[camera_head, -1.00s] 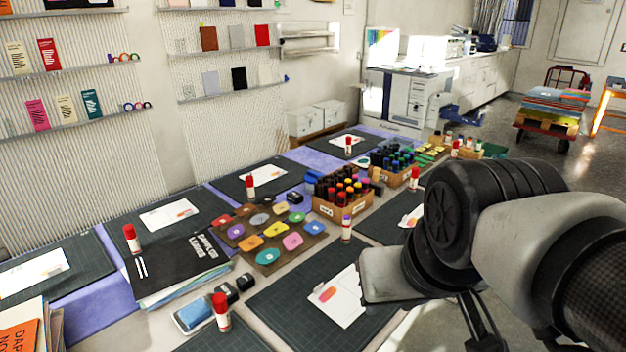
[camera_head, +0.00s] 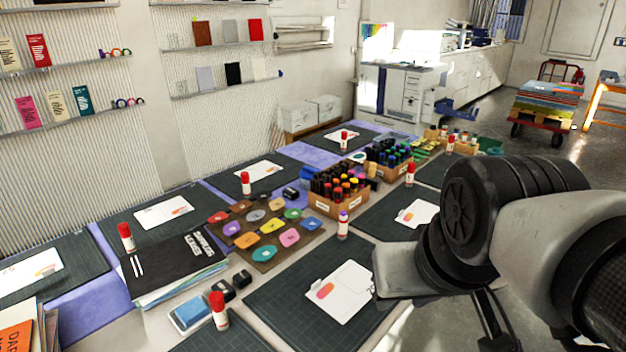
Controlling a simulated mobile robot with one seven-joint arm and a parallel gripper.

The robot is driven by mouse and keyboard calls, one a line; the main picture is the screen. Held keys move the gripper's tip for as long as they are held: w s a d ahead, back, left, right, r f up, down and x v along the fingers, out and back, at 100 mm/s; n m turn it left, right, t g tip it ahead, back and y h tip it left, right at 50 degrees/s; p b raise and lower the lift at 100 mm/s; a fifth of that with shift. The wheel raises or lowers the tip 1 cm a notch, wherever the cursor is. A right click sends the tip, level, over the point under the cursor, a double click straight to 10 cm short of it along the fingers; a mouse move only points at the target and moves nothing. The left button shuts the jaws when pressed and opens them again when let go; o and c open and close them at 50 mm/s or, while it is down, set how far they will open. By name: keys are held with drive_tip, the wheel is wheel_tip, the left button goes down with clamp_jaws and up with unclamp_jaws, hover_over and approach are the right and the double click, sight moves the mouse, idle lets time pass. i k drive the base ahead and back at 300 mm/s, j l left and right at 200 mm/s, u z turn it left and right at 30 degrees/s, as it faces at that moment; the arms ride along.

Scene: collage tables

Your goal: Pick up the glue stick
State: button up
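Several white glue sticks with red caps stand upright on the worktable. One is at the near edge (camera_head: 220,316), one at the left (camera_head: 126,238), one further back (camera_head: 246,184), one at the far mat (camera_head: 343,142) and one right of the marker boxes (camera_head: 410,174). My arm fills the right side, over the table's right edge. Dark thin parts at its lower end (camera_head: 487,320) seem to be my gripper; its fingertips are not clearly visible. I see no glue stick held.
Dark cutting mats (camera_head: 275,315) with white cards cover the table. Cardboard boxes of markers (camera_head: 340,205) stand mid-table beside a board of coloured shapes (camera_head: 262,262). A black folder (camera_head: 165,265) and blue pad (camera_head: 192,312) lie at the left. Open floor (camera_head: 480,125) shows beyond.

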sight(342, 228)
drive_tip(key=u, duration=0.7)
drive_tip(key=l+u, duration=1.1)
drive_tip(key=l, duration=0.35)
drive_tip(key=k+l, duration=0.15)
drive_tip(key=l, duration=0.25)
drive_tip(key=l+u, duration=0.15)
drive_tip(key=l, duration=0.3)
drive_tip(key=k+l, duration=0.15)
drive_tip(key=l, duration=0.3)
drive_tip(key=u, duration=0.05)
